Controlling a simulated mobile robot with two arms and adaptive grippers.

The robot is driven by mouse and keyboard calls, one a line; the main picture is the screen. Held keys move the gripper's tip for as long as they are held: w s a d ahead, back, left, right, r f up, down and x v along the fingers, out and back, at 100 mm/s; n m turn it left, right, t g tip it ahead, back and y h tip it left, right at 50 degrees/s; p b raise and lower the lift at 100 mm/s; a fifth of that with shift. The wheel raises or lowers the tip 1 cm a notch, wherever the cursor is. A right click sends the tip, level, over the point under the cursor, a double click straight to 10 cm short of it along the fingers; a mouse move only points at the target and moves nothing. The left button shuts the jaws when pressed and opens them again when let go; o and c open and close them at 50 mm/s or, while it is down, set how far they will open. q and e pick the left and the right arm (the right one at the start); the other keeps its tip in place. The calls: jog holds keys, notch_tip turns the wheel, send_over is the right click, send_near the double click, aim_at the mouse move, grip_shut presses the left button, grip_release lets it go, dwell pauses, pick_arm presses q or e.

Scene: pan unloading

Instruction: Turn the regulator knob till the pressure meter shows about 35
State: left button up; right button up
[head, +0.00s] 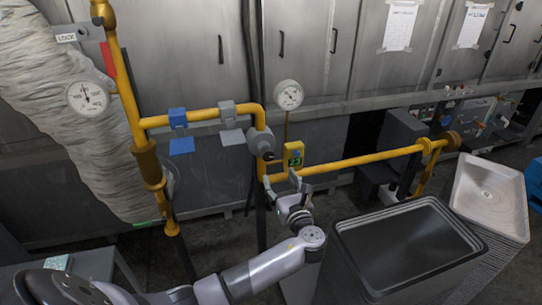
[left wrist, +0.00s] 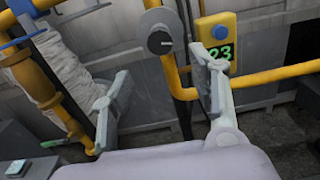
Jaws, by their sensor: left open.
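The regulator knob (head: 262,141) is a grey round body with a dark end, on the yellow pipe's vertical run. In the left wrist view the knob (left wrist: 160,43) shows above and between my fingers, not gripped. The pressure meter (head: 293,155) is a yellow box with a blue button and a green digital display. In the left wrist view the meter (left wrist: 216,30) reads 23, partly covered by a finger. My left gripper (head: 282,183) is open and empty, pictured just below the knob; it also spans the left wrist view (left wrist: 158,88). My right gripper is not in view.
The yellow pipe (head: 350,162) runs right behind my gripper. Blue (head: 178,118) and grey (head: 228,110) valve handles sit on the upper pipe. Round dial gauges hang at left (head: 88,97) and centre (head: 289,94). A dark-topped bin (head: 345,250) stands right of my arm.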

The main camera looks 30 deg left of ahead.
aim_at(269, 157)
pick_arm(q)
jog(key=x, duration=1.2)
jog(key=shift+w+a+f, duration=0.1)
jog(key=shift+w+a, duration=0.05)
jog(key=shift+w, duration=0.05)
jog(key=shift+c, duration=0.6)
jog(key=shift+c, duration=0.6)
jog(key=c, duration=0.9)
